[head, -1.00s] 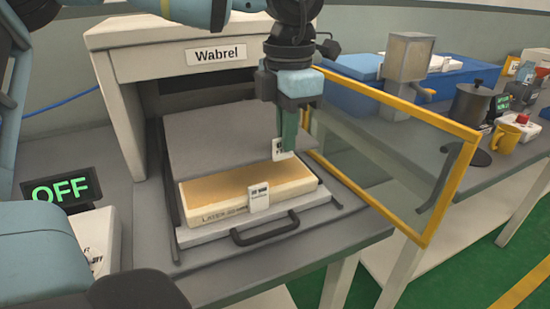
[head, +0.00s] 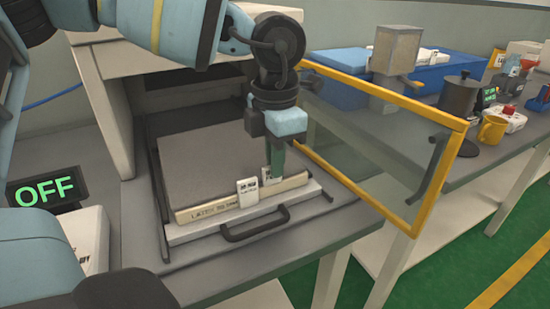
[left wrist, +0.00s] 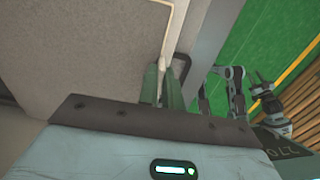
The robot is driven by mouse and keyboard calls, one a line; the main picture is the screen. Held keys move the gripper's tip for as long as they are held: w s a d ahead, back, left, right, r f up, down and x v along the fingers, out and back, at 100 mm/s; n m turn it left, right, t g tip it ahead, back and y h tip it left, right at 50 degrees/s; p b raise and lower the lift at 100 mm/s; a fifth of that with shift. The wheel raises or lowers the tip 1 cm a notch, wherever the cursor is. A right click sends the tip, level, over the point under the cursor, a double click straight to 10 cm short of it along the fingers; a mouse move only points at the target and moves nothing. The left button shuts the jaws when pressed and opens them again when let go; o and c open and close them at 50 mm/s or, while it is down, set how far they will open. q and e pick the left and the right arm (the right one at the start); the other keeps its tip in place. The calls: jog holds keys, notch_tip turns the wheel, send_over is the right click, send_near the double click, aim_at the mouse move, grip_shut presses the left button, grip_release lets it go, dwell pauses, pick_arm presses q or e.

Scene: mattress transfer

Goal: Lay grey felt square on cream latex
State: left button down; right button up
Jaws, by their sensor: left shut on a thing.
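The grey felt square (head: 205,160) is spread flat over the cream latex (head: 215,207), hiding its top; only the latex's lettered front face and a thin top edge show. My left gripper (head: 276,172) points down at the front right and is shut on the felt's edge, beside the felt's white tag. I cannot tell whether the felt touches the latex everywhere. My right gripper is not in view.
The latex lies on a pale tray (head: 185,235) with a dark handle (head: 255,225) in front of the machine opening. A yellow-framed glass door (head: 425,180) stands open close on the right. A display (head: 45,190) reads OFF at left. A yellow mug (head: 492,130) is farther right.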

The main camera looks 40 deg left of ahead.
pick_arm(q)
jog(key=c, duration=1.6)
grip_release()
notch_tip(320, 180, up, 12)
jog(key=shift+r+p, duration=0.1)
jog(key=shift+p, duration=0.55)
